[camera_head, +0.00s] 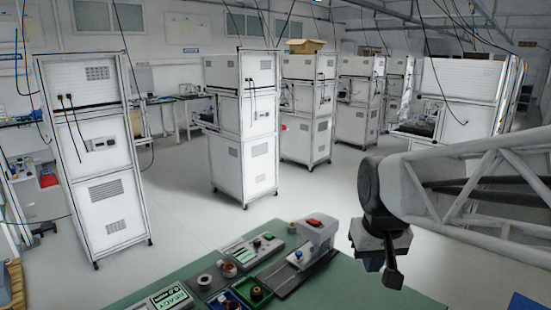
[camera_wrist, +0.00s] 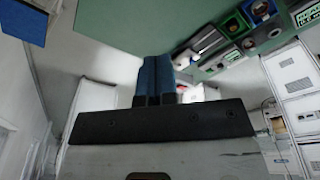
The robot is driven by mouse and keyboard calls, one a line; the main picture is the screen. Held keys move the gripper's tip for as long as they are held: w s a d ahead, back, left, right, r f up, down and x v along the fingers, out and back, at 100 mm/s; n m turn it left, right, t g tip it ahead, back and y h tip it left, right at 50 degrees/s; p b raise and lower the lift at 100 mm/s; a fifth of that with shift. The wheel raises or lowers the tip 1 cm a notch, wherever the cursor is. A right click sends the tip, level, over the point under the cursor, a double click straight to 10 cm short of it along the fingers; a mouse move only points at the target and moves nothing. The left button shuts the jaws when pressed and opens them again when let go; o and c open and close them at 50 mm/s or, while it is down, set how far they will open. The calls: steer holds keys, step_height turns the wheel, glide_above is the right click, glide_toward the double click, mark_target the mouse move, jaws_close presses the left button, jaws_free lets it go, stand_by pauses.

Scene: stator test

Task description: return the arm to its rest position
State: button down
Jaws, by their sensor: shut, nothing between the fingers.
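My gripper (camera_head: 393,276) hangs at the right in the head view, in front of the green table's right part and apart from the things on it. In the wrist view its two blue fingers (camera_wrist: 156,78) are together with nothing between them. The green table (camera_head: 345,285) holds test devices: a grey-white unit with a red top (camera_head: 317,232), a meter with a green display (camera_head: 172,298), and another panel with a small display (camera_head: 256,247). Small stators or rings (camera_head: 229,269) sit among them. The arm hides part of the room at the right.
A green tray (camera_head: 252,292) and a blue tray (camera_head: 227,300) lie on the table near the front edge of the picture. White cabinets (camera_head: 243,130) stand on the floor behind. The table's right part is bare. A blue thing (camera_wrist: 24,20) shows at the wrist view's upper left.

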steer(key=s+f, duration=0.3)
steer(key=s, duration=0.8)
steer(key=shift+s+d+f+m+t, duration=0.15)
steer(key=shift+s+f+m+t, duration=0.1)
steer(key=shift+m+t, duration=0.05)
steer(key=shift+w, duration=0.1)
steer(key=w+a+r+m+g, duration=0.15)
steer(key=w+r, duration=0.25)
steer(key=w, duration=1.1)
steer(key=w+r+m+g, duration=0.1)
steer(key=w+r+m, duration=0.2)
steer(key=w, duration=1.1)
steer(key=w+a+f+m, duration=0.1)
steer(key=w+f, duration=0.1)
steer(key=w, duration=0.7)
steer(key=w+a+f+m, duration=0.1)
steer(key=w+f+m, duration=0.1)
steer(key=w, duration=0.7)
steer(key=w+a+f+m+g+h, duration=0.1)
steer(key=w+f, duration=0.3)
steer(key=w, duration=0.6)
steer(key=shift+a, duration=0.2)
